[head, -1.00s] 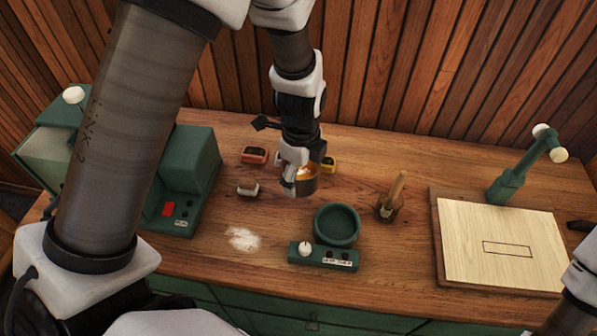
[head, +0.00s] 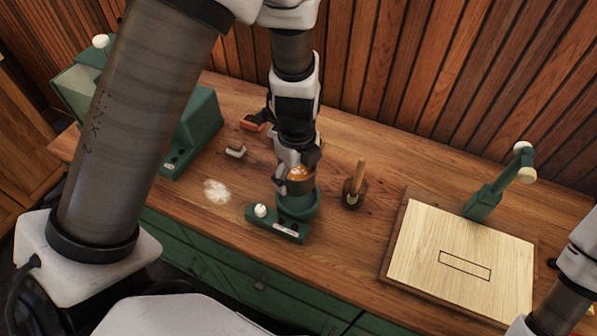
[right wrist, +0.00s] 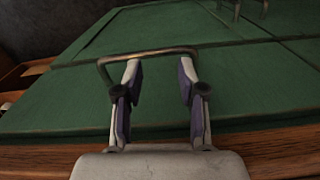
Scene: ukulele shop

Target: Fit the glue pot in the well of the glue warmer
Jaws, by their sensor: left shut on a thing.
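The glue warmer (head: 262,222) is a green unit with a white knob on its front strip and a round well (head: 312,210) behind. My left gripper (head: 298,166) is shut on the glue pot (head: 300,187), a small dark metallic pot with amber glue inside. The pot is upright at the well and overlaps its rear rim in the head view. I cannot tell whether its bottom is inside the well or just above it. The gripper hides part of the pot. My right gripper (right wrist: 160,76) is open and empty in the right wrist view, facing the green cabinet front (right wrist: 230,75).
A brush in a holder (head: 355,188) stands close right of the warmer. A pale board (head: 455,240) with a green lever stand (head: 487,201) is farther right. White powder (head: 217,191) and a small block (head: 235,151) lie left. A green machine (head: 190,130) stands far left.

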